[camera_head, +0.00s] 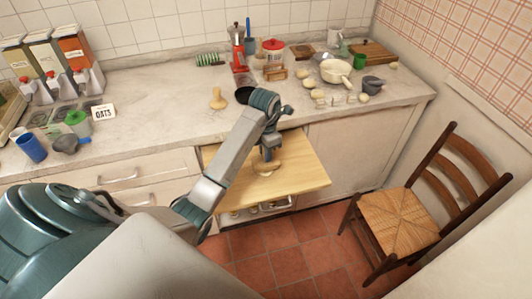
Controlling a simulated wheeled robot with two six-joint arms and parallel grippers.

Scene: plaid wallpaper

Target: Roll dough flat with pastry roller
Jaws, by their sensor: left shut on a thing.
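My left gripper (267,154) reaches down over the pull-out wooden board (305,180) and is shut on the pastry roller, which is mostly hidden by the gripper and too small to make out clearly. My right gripper is not in view.
Jars, a white pan (335,71) and several small pale pieces crowd the counter's right. A wooden chair (400,217) stands at the right. The board's right part is clear.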

